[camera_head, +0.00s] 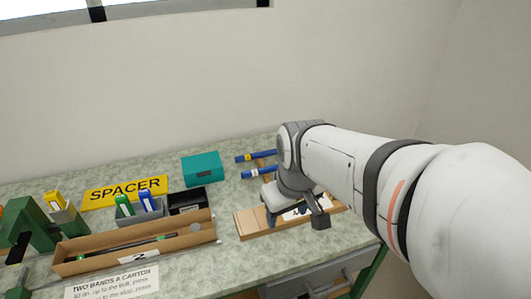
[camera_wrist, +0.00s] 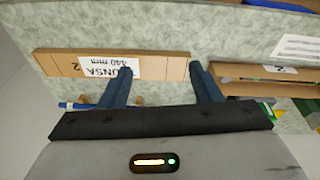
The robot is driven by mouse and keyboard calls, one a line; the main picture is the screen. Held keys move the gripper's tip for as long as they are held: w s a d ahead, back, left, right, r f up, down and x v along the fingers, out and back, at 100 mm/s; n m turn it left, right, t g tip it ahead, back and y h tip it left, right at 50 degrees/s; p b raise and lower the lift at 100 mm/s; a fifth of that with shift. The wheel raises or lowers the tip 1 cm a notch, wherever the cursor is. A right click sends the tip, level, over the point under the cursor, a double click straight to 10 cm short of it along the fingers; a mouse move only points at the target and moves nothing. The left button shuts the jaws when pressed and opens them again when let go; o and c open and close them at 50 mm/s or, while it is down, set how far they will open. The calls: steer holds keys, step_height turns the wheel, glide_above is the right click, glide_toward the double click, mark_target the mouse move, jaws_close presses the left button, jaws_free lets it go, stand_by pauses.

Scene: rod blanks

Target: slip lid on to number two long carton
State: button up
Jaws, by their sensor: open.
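The number two long carton (camera_head: 140,252) stands open at the front left of the bench, with a "2" label and a dark rod and a green-marked piece inside. Its end also shows at right in the wrist view (camera_wrist: 240,90). The flat cardboard lid (camera_head: 250,225), marked "2" and "TUNSA 440 mm", lies apart, to the right of the carton; it spans the upper left of the wrist view (camera_wrist: 160,67). My gripper (camera_wrist: 160,70) is open and empty over the lid, fingers apart along its length. Contact with the lid cannot be told. My arm hides part of the lid.
Blue-ended rods (camera_head: 262,154) lie behind the lid. A teal box (camera_head: 203,168), a black tray (camera_head: 188,201) and a yellow SPACER sign (camera_head: 120,192) stand behind the carton. A green fixture (camera_head: 35,228) is at left. A printed card (camera_head: 112,283) is at the front edge.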

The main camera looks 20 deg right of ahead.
steer(key=o, duration=0.6)
steer(key=w+d+f+n+b, duration=0.1)
steer(key=w+d+f+n, duration=0.1)
steer(key=w+d+n, duration=0.1)
steer(key=w+d+f+n+g+b, duration=0.1)
steer(key=w+d+f+n, duration=0.2)
steer(key=w+n, duration=0.2)
steer(key=shift+w+f, duration=0.25)
steer(key=shift+w, duration=0.9)
steer(key=o, duration=0.3)
steer(key=w+d+f+n+b, duration=0.1)
steer(key=w+d+f+n, duration=0.2)
steer(key=n, duration=0.1)
steer(key=w+d+f+n+g+b, duration=0.1)
steer(key=w+d+f+n, duration=0.3)
steer(key=shift+f, duration=0.1)
steer(key=shift+d+f, duration=0.2)
steer(key=shift+f, duration=0.5)
steer(key=shift+d+f, duration=0.1)
steer(key=shift+f, duration=3.3)
